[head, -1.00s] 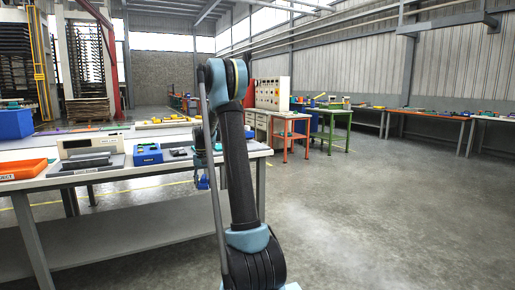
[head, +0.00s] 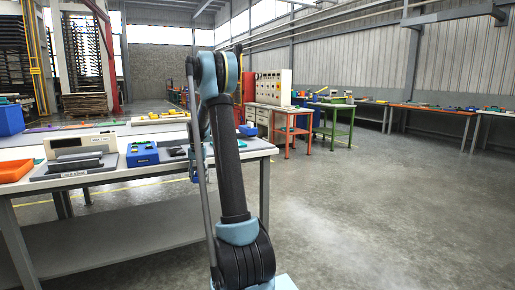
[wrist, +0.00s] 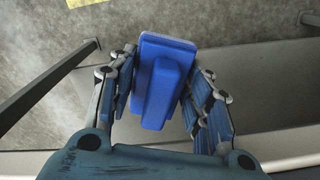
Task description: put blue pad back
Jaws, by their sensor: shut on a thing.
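The blue pad (wrist: 162,80) is a smooth blue block with a raised, narrower ridge. It is between the two fingers of my gripper (wrist: 165,95) in the wrist view. The gripper is shut on it, with the jointed fingers along its left and right sides. Below the pad I see grey floor and table parts, so it is held in the air near a table edge. In the head view my arm hides most of the gripper. A small blue shape (head: 248,130) shows just right of the arm; I cannot tell if it is the pad.
The white table (head: 110,180) stands at left, with a lower shelf. On it are an orange tray (head: 14,171), a beige device (head: 80,146), a blue box (head: 142,154) and dark small items. Orange and green tables stand farther back. The floor at right is clear.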

